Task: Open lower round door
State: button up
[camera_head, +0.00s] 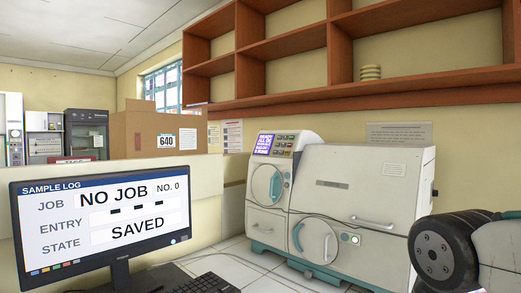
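The incubator (365,175) is a pale grey-white cabinet standing on the tiled surface right of centre. Its lower round door (313,241) is a pale disc low on the front, with a teal handle (297,237) on its left side and a small grey fitting towards its right. It looks closed. An upper round door (267,185) of similar look sits higher and to the left, and also looks closed. My gripper is out of view; only a dark joint of my arm shows at the right edge, in front of the incubator's lower right part.
A monitor (105,215) fills the lower left, with a keyboard (195,287) beside it. A cardboard box (155,133) stands behind the low partition. Wooden shelves (330,104) hang above the incubator. Tiles in front of the lower door look mostly clear, apart from a thin cable.

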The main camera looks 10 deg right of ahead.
aim_at(317, 240)
jog(key=z, duration=0.5)
jog(key=k, duration=0.6)
jog(key=z, duration=0.9)
jog(key=i, duration=0.65)
jog(key=u, duration=0.65)
jog(key=i, duration=0.65)
jog(key=u, duration=0.75)
